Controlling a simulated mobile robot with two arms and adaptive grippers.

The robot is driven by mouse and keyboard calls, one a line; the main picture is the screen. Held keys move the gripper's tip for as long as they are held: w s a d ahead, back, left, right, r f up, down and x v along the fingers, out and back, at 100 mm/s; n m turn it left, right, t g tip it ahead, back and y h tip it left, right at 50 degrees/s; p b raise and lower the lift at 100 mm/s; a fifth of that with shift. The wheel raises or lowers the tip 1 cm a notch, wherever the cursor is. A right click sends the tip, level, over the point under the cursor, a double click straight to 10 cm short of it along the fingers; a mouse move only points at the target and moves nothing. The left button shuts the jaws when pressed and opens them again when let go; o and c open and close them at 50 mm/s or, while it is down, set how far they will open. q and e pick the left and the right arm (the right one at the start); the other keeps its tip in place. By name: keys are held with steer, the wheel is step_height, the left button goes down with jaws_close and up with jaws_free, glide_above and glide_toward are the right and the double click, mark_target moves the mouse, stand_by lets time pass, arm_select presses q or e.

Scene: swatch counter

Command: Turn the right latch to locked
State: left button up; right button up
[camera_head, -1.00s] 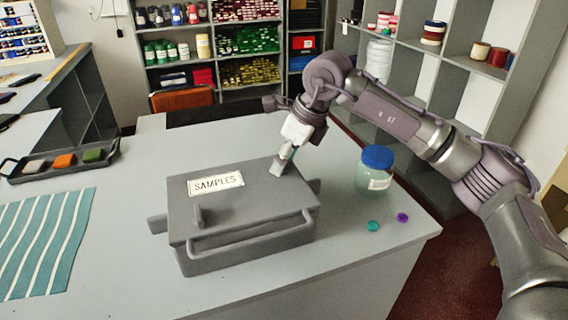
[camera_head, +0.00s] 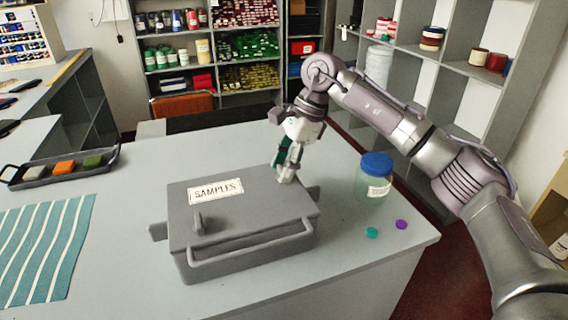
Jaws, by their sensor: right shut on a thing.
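A grey case with a "SAMPLES" label (camera_head: 215,191) lies closed on the counter, its handle (camera_head: 250,242) along the front side. The left latch (camera_head: 199,223) is a small grey lever standing on the lid near its front left. My right gripper (camera_head: 287,171) points down at the lid's right side and is shut on the right latch. The fingers cover most of that latch, so I cannot tell its exact angle. My left gripper is not in view.
A jar with a blue lid (camera_head: 374,178) stands close to the right of the case. A teal disc (camera_head: 372,232) and a purple disc (camera_head: 401,224) lie in front of it. A striped cloth (camera_head: 42,245) and a sample tray (camera_head: 60,168) are at the left.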

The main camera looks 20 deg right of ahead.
stand_by(0.4)
steer(key=o, duration=1.1)
steer(key=shift+o, duration=0.2)
steer(key=v, duration=1.2)
steer(key=shift+w+a, duration=0.1)
steer(key=shift+w, duration=0.05)
